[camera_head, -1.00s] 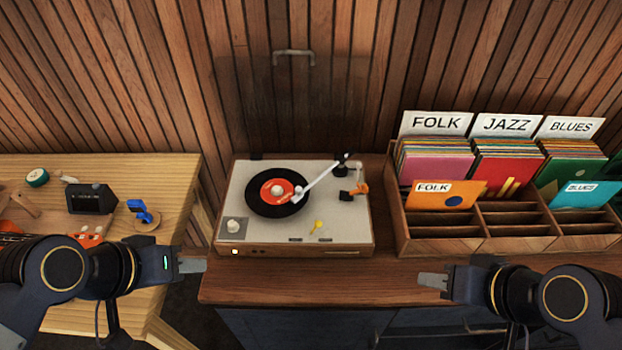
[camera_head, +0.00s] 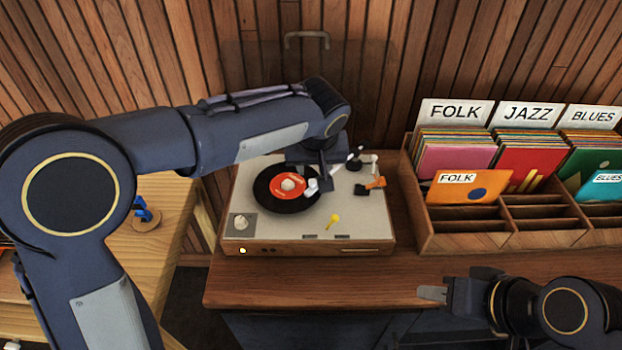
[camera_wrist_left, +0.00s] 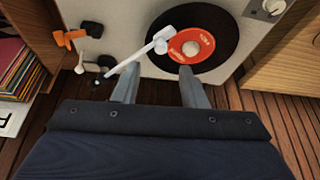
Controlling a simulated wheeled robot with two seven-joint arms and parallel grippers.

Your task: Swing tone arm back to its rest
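The turntable (camera_head: 265,248) stands on the wooden counter with a black record (camera_head: 290,204) and orange label. The white tone arm (camera_wrist_left: 135,63) reaches over the record, with its head (camera_wrist_left: 172,38) above the record near the label; this head (camera_head: 311,187) also shows in the head view. An orange piece (camera_head: 376,183) is at the deck's right side, apart from the tone arm. My left gripper (camera_wrist_left: 158,78) is open above the deck, its fingers spread close to the tone arm; contact cannot be told. My right gripper (camera_head: 432,293) is near the counter's front, its opening unclear.
A yellow key-like item (camera_head: 333,221) lies on the deck. A wooden record crate (camera_head: 480,241) stands at the right. A blue item (camera_head: 145,214) sits on the side table at the left. The counter front between turntable and right gripper is clear.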

